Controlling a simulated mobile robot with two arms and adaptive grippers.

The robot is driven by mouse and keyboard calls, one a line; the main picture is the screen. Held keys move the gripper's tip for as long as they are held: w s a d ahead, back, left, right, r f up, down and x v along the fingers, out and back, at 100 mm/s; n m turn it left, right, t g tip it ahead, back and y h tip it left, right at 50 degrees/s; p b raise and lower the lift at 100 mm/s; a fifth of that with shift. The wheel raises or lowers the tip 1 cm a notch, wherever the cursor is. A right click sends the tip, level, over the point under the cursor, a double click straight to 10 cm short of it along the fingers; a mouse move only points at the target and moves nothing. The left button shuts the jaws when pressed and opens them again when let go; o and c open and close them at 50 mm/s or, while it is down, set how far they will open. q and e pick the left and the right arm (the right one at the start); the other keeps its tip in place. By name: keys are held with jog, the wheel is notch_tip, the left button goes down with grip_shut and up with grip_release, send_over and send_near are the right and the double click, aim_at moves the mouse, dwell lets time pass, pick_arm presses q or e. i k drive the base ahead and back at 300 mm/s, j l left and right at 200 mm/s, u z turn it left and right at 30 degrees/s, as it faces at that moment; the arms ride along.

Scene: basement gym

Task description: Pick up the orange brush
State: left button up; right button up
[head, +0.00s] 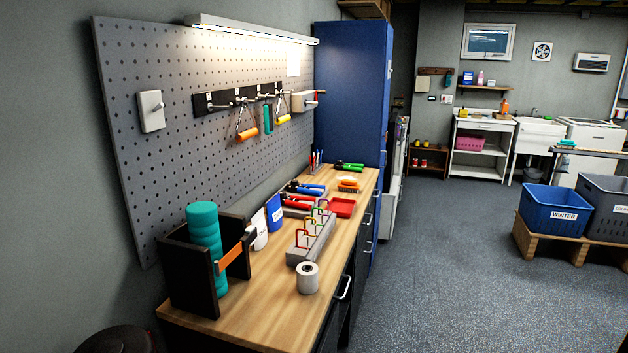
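An orange brush (348,184) with an orange top and a dark underside appears to lie near the far end of the wooden workbench (257,298). It is small in the head view, so its details are hard to tell. It lies behind the red tray (342,207) and in front of the green-handled tool (348,166). Neither of my grippers is in view.
A grey block with coloured loops (312,238), a white roll (307,278) and a black holder with a teal roller (204,240) occupy the nearer bench. Tools hang on the pegboard (150,190). A blue cabinet (350,95) stands behind the bench. Open floor (450,260) lies right.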

aim_at(344, 184)
jog(key=i+l+z, duration=0.3)
jog(key=i+l, duration=0.2)
jog(key=i+l+z, duration=0.3)
jog(key=i+l, duration=0.25)
jog(key=i+l+z, duration=0.25)
jog(key=i+l, duration=0.15)
jog(key=i, duration=0.2)
